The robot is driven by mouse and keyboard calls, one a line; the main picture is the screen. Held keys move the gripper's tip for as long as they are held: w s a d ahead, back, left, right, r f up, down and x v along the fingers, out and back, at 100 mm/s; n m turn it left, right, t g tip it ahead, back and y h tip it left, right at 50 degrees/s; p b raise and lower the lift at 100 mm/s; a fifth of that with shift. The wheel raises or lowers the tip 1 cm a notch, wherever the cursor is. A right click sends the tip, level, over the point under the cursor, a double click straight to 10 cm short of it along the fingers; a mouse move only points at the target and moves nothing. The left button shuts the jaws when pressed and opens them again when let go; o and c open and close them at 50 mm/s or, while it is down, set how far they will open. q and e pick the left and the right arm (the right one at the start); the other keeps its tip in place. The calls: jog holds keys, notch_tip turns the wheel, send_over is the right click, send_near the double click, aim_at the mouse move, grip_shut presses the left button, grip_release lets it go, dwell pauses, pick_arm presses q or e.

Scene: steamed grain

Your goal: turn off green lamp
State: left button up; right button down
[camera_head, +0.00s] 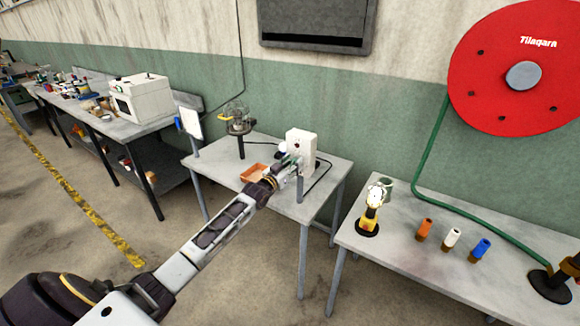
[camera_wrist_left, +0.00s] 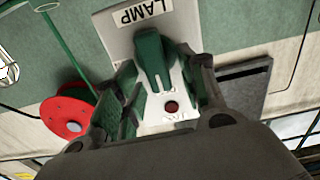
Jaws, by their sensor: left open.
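A white box (camera_head: 305,148) stands at the back of the small middle table, with a small red spot on its front. In the left wrist view the white box (camera_wrist_left: 185,25) carries an upside-down LAMP label, and a round red button (camera_wrist_left: 172,107) shows on a white face. A green part (camera_wrist_left: 152,62) lies between my fingers; I cannot tell whether it belongs to the box. My left gripper (camera_head: 287,165) reaches the front of the box, its jaws (camera_wrist_left: 163,78) open around that area. Contact is unclear. My right gripper is out of view.
The middle table (camera_head: 230,165) also holds an orange tray (camera_head: 252,173) and a wire-cage device (camera_head: 237,118). The right table (camera_head: 400,255) holds a yellow tool (camera_head: 371,208) and several coloured cylinders. A red hose reel (camera_head: 490,65) is on the wall.

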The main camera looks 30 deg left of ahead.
pick_arm(q)
jog(key=s, duration=1.2)
jog(key=shift+a, duration=0.45)
dwell(0.4)
jog(key=shift+f, duration=0.1)
dwell(0.7)
